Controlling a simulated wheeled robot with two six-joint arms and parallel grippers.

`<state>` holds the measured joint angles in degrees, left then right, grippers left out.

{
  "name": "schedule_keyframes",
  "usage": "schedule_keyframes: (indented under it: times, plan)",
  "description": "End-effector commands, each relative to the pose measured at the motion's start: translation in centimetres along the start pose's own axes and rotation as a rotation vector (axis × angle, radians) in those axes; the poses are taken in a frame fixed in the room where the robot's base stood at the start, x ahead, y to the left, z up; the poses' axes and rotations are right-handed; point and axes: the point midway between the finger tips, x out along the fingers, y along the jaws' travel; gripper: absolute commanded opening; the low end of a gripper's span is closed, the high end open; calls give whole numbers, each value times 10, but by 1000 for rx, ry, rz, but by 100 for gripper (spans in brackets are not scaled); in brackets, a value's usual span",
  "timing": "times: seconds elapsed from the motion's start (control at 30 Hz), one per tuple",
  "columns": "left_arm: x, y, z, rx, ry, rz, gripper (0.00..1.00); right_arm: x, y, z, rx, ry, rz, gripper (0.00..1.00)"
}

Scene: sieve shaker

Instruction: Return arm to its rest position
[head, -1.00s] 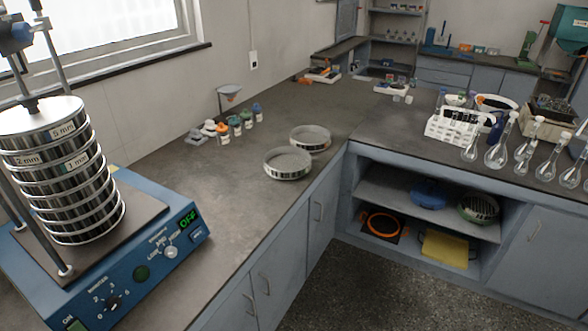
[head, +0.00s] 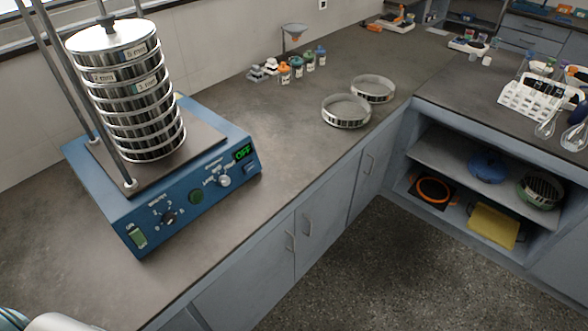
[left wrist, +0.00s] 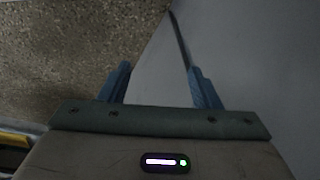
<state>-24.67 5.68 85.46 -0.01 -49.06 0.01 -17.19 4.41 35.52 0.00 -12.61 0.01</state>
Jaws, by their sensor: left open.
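My left gripper (left wrist: 160,85) shows in the left wrist view with its two blue fingers apart and nothing between them. The speckled floor and a pale grey surface lie beyond the fingers. In the head view a piece of my own arm shows at the bottom left corner; no gripper shows there. The blue sieve shaker (head: 170,215) stands on the counter at the left with a stack of metal sieves (head: 135,105) on it. Its display (head: 243,152) reads OFF. My right gripper is in neither view.
Two loose sieves (head: 346,111) (head: 373,88) stand on the grey counter (head: 290,140). Small bottles (head: 297,68) and a funnel stand (head: 294,35) are behind. A white rack (head: 530,100) and flasks are at the right. An open shelf (head: 455,160) sits below. The counter's front is clear.

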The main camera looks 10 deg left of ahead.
Motion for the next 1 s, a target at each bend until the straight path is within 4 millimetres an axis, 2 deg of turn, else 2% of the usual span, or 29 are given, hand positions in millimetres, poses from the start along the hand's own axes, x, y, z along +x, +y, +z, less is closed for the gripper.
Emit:
schedule_keyframes:
  times: [0.03, 0.2, 0.33, 0.5, 0.67, 1.0]
  plan:
    - [23, 1, 19, -3, -19, 1, 57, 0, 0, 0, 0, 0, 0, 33]
    - [81, 4, 83, -9, -53, 5, 57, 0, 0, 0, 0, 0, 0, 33]
    - [111, 8, 135, -14, -76, 7, 57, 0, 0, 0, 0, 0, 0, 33]
    - [130, 11, 187, -18, -97, 10, 57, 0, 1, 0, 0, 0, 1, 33]
    - [134, 13, 208, -20, -104, 11, 57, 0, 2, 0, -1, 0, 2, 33]
    - [134, 13, 210, -20, -104, 11, 57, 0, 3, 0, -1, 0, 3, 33]
